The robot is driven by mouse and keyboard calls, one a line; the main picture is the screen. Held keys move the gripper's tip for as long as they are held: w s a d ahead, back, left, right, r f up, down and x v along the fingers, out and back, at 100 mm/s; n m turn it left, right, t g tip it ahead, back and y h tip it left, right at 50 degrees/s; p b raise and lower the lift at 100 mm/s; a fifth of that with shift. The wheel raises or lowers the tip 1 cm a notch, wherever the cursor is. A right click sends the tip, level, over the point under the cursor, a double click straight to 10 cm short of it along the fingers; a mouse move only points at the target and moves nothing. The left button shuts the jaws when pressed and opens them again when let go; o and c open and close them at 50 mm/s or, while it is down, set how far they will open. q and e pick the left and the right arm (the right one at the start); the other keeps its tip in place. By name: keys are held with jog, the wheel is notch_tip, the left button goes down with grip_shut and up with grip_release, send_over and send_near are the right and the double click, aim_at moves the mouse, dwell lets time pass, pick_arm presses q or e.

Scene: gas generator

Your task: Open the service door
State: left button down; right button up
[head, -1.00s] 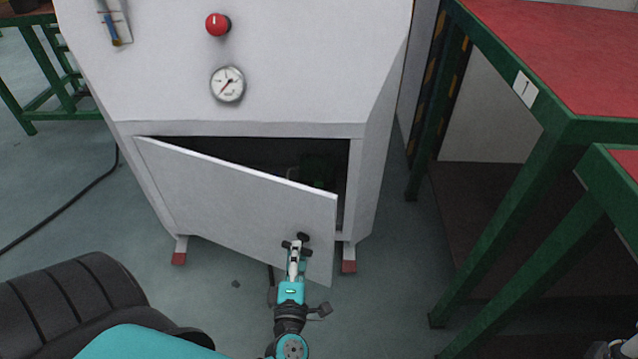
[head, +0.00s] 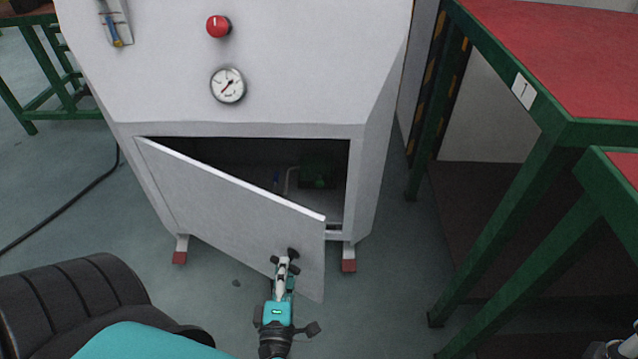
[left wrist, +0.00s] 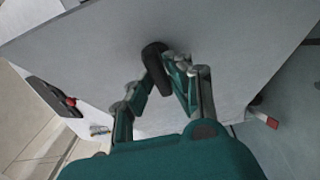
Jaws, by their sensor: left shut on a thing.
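The service door (head: 230,205) is a light grey panel low on the front of the white generator cabinet (head: 280,60). It is hinged at its left side and stands partly open, its right edge swung out toward me. A small black knob (head: 293,254) sits near its lower right. My left gripper (head: 287,262) is shut on the knob. In the left wrist view the dark knob (left wrist: 155,66) shows between the fingers of the left gripper (left wrist: 168,66), against the door face (left wrist: 230,40). The right gripper cannot be made out; only a small piece of my arm shows at the lower right corner.
The dark compartment (head: 230,155) behind the door holds a green part (head: 318,172) and a pipe. A red-topped green table (head: 560,50) stands close on the right. A black cable (head: 70,210) lies on the floor at left. Floor in front of the door is mostly clear.

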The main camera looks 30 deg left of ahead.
pick_arm(q)
jog(key=shift+s, duration=1.5)
jog(key=c, duration=0.9)
grip_release()
jog(key=shift+p+v, duration=0.5)
jog(key=shift+v, duration=3)
